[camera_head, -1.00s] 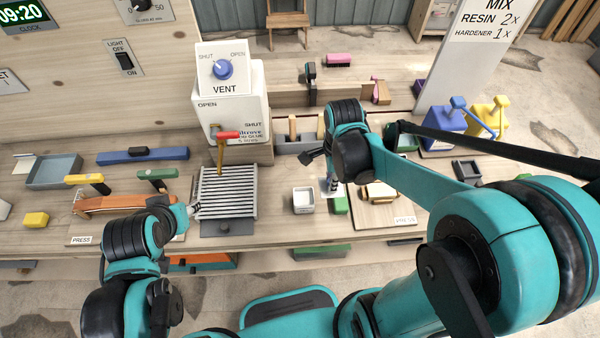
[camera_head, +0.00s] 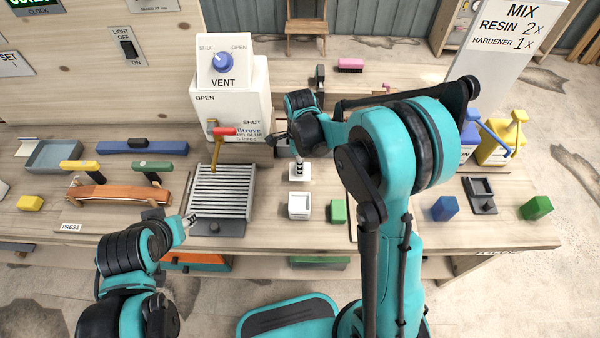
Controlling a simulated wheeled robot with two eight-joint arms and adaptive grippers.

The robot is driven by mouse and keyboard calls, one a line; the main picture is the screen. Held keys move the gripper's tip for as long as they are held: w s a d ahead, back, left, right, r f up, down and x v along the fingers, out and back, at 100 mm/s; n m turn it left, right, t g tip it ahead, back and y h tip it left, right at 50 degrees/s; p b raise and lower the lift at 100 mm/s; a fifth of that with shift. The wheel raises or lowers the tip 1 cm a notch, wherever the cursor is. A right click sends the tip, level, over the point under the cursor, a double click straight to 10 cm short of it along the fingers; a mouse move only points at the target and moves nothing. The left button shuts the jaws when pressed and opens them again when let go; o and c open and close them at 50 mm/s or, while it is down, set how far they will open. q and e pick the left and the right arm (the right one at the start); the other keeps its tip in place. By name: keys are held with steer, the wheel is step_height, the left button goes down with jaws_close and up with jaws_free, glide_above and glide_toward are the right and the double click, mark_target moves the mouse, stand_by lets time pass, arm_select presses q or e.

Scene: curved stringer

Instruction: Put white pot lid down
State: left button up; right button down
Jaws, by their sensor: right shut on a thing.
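The white pot lid (camera_head: 306,176) is at the tip of my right gripper (camera_head: 299,164), which points down and is shut on it. The lid is just behind the open white pot (camera_head: 299,207), apart from it in the picture. I cannot tell whether the lid touches the bench. A green block (camera_head: 338,211) stands right of the white pot. My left gripper (camera_head: 190,219) is low at the front edge of the ribbed grey rack (camera_head: 222,190); its fingers are too small to read.
A red-handled lever (camera_head: 224,132) on the white vent box stands behind the rack. A curved wooden piece (camera_head: 118,193) with clamps lies at left. Blue block (camera_head: 444,208), black holder (camera_head: 481,195) and another green block (camera_head: 537,207) stand at right. My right arm hides the middle right bench.

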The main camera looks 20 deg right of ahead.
step_height(320, 180, down, 4)
steer(key=shift+r+b, duration=0.1)
steer(key=shift+b, duration=0.55)
steer(key=shift+s+r, duration=0.1)
steer(key=c, duration=1.4)
jaws_free()
steer(key=shift+f, duration=0.2)
steer(key=shift+o, duration=0.2)
